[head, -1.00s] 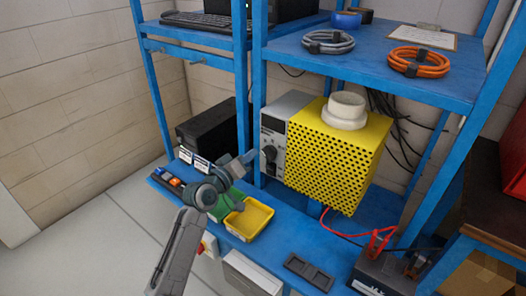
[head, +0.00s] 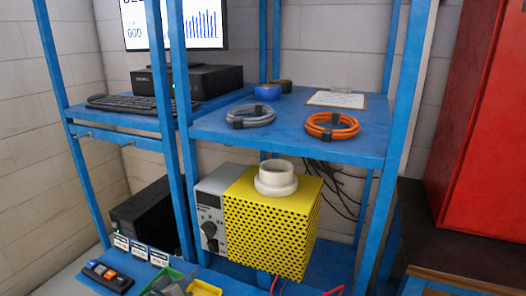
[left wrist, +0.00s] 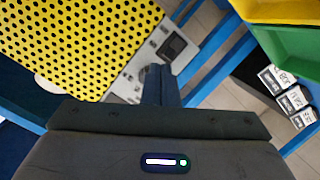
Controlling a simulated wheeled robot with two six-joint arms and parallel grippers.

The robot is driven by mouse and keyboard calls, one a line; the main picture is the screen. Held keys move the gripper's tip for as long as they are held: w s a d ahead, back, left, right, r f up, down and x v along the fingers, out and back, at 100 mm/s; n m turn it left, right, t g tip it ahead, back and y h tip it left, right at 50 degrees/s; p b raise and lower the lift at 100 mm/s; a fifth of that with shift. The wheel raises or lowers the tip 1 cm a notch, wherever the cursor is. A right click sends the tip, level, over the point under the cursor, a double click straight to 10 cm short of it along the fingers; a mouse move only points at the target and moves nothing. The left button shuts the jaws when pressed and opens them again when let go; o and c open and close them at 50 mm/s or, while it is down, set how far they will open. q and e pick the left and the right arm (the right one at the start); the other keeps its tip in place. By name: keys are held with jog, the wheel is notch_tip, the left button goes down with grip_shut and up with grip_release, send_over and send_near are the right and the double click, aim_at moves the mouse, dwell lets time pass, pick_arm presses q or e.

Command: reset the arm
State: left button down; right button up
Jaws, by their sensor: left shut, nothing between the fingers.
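My left arm shows only as a small grey part (head: 172,287) at the bottom edge of the head view, by the green and yellow bins. In the left wrist view my left gripper (left wrist: 160,84) is shut and empty. Its fingers point toward the grey instrument with a knob (left wrist: 135,84), beside the yellow perforated box (left wrist: 75,40). Whether the fingertips touch the instrument cannot be told. My right gripper is not in view.
The blue rack (head: 177,120) surrounds the work area, with posts close by. The grey instrument (head: 210,205) and yellow box (head: 262,225) stand on its lower shelf. A yellow bin (head: 205,288), a green bin (left wrist: 290,48) and a black unit (head: 148,220) are near. A red cabinet (head: 480,120) stands right.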

pick_arm(q)
jog(key=s+a+f+m+g+y, duration=0.1)
jog(key=s+a+f+g+y, duration=0.2)
jog(key=s, duration=0.8)
jog(key=s+a+f+m+g+y, duration=0.15)
jog(key=s+f+g, duration=0.3)
jog(key=s, duration=0.65)
jog(key=s+a+f+m+g+y, duration=0.1)
jog(key=s+f+m+g+y, duration=0.2)
jog(key=s, duration=0.8)
notch_tip(320, 180, down, 33)
jog(key=a+n+g+h, duration=0.1)
jog(key=a+n, duration=0.1)
jog(key=a, duration=0.1)
jog(key=s+f+g, duration=0.1)
jog(key=s+f, duration=1.7)
jog(key=shift+s+a, duration=0.3)
jog(key=shift+a, duration=0.1)
